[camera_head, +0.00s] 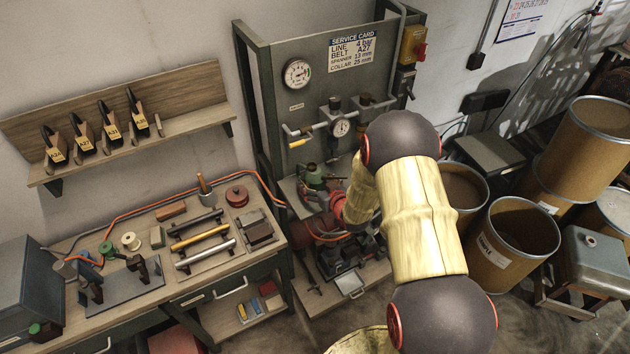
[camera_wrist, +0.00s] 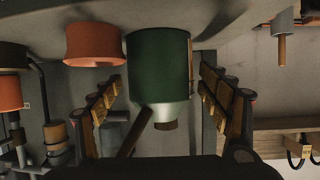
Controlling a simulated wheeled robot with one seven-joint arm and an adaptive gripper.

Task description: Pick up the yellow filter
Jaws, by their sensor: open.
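A yellow tube (camera_head: 200,237), the only thing I see that fits the yellow filter, lies on the workbench between a black tube (camera_head: 196,222) and a silver tube (camera_head: 205,254). I cannot make it out in the wrist view. My gripper (camera_wrist: 161,76) is open in the wrist view, its two fingers wide apart. A dark green cylinder (camera_wrist: 158,62) with a pale end appears between the fingers; I cannot tell how far beyond them it is.
The machine stand (camera_head: 253,75) with gauges and a service card is right of the workbench (camera_head: 105,325). A wall shelf (camera_head: 195,92) holds several labelled tools above the bench. An orange hose (camera_head: 160,207) runs along the bench's back. Brown drums (camera_head: 513,245) crowd the right.

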